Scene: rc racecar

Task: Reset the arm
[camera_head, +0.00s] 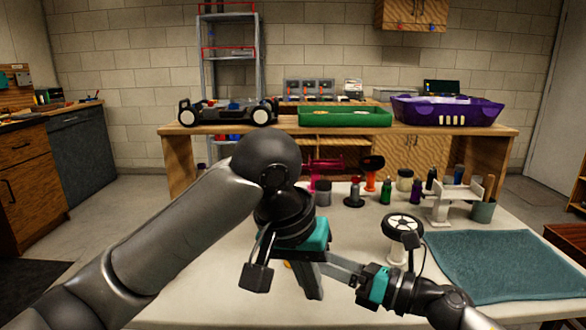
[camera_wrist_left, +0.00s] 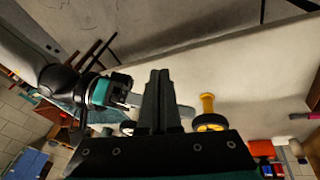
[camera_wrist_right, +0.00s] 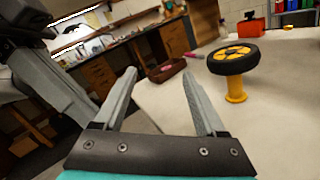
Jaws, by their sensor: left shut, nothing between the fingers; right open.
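My left arm reaches in from the left in the head view, with its gripper (camera_head: 313,291) pointing down over the white table. Its fingers are together and empty in the left wrist view (camera_wrist_left: 160,76). My right gripper (camera_head: 336,267) comes in from the lower right, its fingers pointing left close to the left gripper; I cannot tell whether they touch. In the right wrist view its fingers (camera_wrist_right: 153,50) are spread with nothing between them. A black wheel with a yellow hub (camera_wrist_right: 236,58) rests on a yellow stand (camera_wrist_right: 236,90), beyond the right gripper's fingers.
A wheel on a white stand (camera_head: 402,228) is beside my right gripper. A blue-green towel (camera_head: 500,262) covers the table's right side. Bottles (camera_head: 386,191) and a white rack (camera_head: 445,200) stand behind. A wooden bench (camera_head: 300,127) holds a car chassis (camera_head: 228,111), green tray (camera_head: 345,117) and purple basket (camera_head: 447,110).

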